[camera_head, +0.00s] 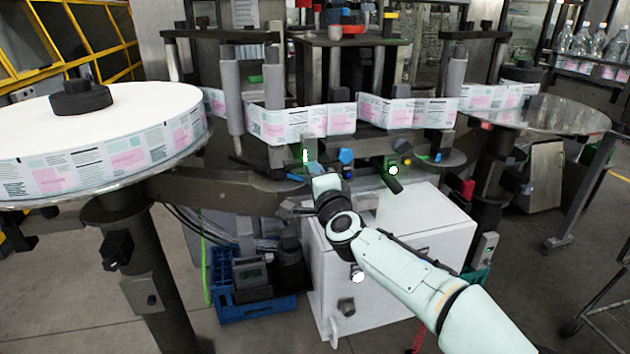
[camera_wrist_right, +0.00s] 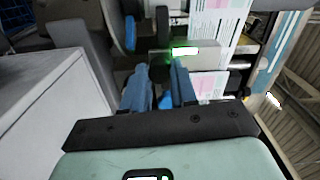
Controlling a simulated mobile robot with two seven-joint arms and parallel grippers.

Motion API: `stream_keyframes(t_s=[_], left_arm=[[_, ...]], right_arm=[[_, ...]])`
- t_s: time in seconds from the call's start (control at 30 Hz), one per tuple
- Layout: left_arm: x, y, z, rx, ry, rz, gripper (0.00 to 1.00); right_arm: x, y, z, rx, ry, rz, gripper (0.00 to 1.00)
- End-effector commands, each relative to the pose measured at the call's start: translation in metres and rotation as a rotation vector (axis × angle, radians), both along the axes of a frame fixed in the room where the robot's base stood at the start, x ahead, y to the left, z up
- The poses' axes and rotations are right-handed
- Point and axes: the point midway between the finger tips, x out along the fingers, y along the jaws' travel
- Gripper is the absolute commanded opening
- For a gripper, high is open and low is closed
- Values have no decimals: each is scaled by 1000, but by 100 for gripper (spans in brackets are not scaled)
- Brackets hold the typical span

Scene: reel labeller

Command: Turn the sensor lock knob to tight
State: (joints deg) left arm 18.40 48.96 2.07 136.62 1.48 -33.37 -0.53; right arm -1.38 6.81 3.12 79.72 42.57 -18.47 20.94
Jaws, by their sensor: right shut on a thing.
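My right gripper (camera_head: 298,178) reaches in from the lower right to the sensor bracket at the front of the labeller. In the right wrist view its two blue fingers (camera_wrist_right: 160,66) are closed in on a small dark part, the sensor lock knob (camera_wrist_right: 160,78), most of it hidden between them. The knob's marking and turn angle cannot be read. A sensor with a lit green light (camera_head: 305,155) is just above the fingertips, and its light also shows in the right wrist view (camera_wrist_right: 183,50). My left gripper is not in view.
A label web (camera_head: 290,124) runs above the bracket. A blue knob (camera_head: 346,156) is to the gripper's right. A large label reel (camera_head: 120,140) stands at left. A white cabinet (camera_head: 430,225) and a blue crate (camera_head: 255,308) are below.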

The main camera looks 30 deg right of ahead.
Motion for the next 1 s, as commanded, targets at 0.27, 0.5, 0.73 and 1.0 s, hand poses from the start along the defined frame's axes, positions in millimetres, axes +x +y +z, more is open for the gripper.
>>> stream_keyframes(t_s=[0.27,0.5,0.73,1.0], left_arm=[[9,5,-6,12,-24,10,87],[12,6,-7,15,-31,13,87],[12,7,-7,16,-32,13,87],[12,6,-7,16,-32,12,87]], right_arm=[[0,0,-1,136,-33,0,0],[0,0,0,185,-43,0,0],[0,0,0,193,-45,0,0],[0,0,0,192,-45,0,47]])
